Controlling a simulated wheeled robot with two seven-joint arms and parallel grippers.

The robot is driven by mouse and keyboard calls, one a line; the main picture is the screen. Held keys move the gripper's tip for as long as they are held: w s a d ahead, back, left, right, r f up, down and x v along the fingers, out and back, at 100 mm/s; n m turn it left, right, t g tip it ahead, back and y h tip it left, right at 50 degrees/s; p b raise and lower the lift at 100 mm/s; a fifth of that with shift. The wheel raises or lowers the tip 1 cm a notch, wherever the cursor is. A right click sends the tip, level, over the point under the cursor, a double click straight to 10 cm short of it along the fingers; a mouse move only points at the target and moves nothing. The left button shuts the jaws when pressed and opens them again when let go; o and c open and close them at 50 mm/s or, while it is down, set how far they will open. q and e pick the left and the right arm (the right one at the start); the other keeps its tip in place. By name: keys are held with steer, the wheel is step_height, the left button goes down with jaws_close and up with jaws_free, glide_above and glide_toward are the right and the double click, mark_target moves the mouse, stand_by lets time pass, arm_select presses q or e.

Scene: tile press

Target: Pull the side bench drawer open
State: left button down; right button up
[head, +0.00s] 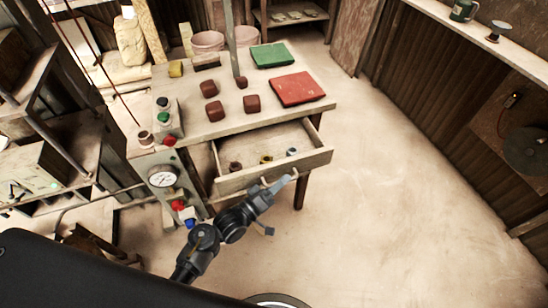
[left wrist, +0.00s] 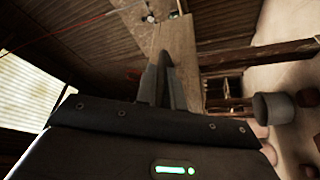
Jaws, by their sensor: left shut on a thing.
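The side bench drawer (head: 240,181) is pulled out from under the wooden bench top (head: 190,84). Its inside is visible, with a few small items such as a yellowish one (head: 266,160) and a grey one (head: 292,152). My left gripper (head: 284,182) is at the outer face of the drawer front, right of its middle, shut on the drawer handle (head: 294,175), which it partly hides. In the left wrist view, the two dark fingers (left wrist: 163,82) stand close together, and what lies between their tips is hard to make out. My right gripper is not in view.
On the bench lie several dark red blocks (head: 215,111), a green tile (head: 272,55) and a red tile (head: 297,89). A control panel with a gauge (head: 163,177) stands left of the drawer. The floor (head: 410,190) at right is clear.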

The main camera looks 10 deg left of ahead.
arm_select(q)
steer(key=s+d, duration=0.1)
steer(key=s, duration=0.2)
steer(key=s+d+p, duration=0.1)
steer(key=shift+s+d, duration=0.2)
steer(key=shift+d, duration=0.15)
steer(key=c, duration=1.8)
jaws_free()
steer(key=b+v, duration=0.1)
steer(key=v, duration=0.9)
steer(key=shift+s+a+f+b, duration=0.15)
steer(key=shift+s+a+b, duration=0.05)
steer(key=shift+s+b, duration=0.15)
